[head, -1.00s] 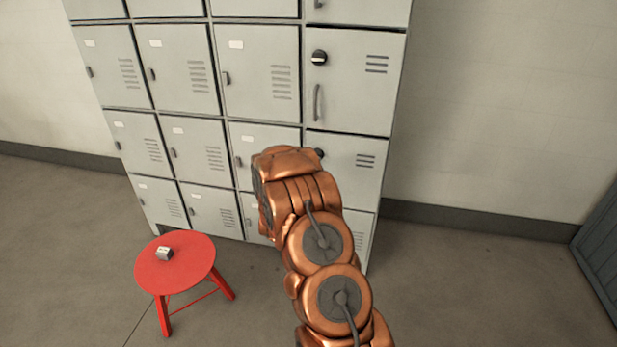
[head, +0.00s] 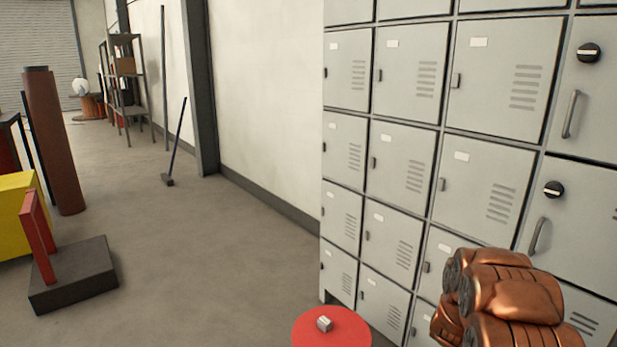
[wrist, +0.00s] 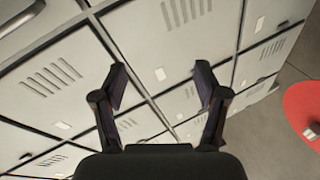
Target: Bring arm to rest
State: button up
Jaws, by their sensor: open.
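My copper-coloured arm (head: 505,300) shows at the lower right of the head view, folded in front of the lockers. My gripper (wrist: 160,88) shows in the wrist view with its two dark fingers spread apart and nothing between them. Behind the fingers is the grey locker bank (wrist: 145,75). The gripper's fingers are hidden in the head view.
The locker bank (head: 412,75) fills the right of the head view. A red stool (head: 345,338) with a small grey object (head: 324,324) stands before it. A dark block (head: 75,278), a yellow box (head: 12,215) and a brown column (head: 55,140) stand left. Floor (head: 210,250) between is clear.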

jog(key=s+a+r+m+g+y+p, duration=0.1)
jog(key=a+r+y, duration=0.2)
jog(key=a, duration=0.4)
jog(key=s+a+r+y+p, duration=0.1)
jog(key=a+r+y, duration=0.2)
jog(key=a, duration=0.4)
jog(key=s+a+r+m+g+y+p, duration=0.1)
jog(key=s+a+r+g+y, duration=0.15)
jog(key=s+a, duration=0.3)
jog(key=s+a+r+g+y+p, duration=0.1)
jog(key=s+a+r+p, duration=0.15)
jog(key=s+a, duration=0.35)
jog(key=s+a+r+m+g+p, duration=0.1)
jog(key=s+a+r+g, duration=0.1)
jog(key=s, duration=0.9)
jog(key=s+a+r+m+g+p, duration=0.1)
jog(key=s+a+r+g, duration=0.2)
jog(key=s, duration=0.8)
jog(key=s+a+r+m+g+p, duration=0.1)
jog(key=s+a+r+g, duration=0.2)
jog(key=s, duration=0.8)
notch_tip(320, 180, up, 3)
jog(key=shift+a+f+y, duration=0.15)
jog(key=shift+y, duration=0.2)
jog(key=shift+s, duration=0.1)
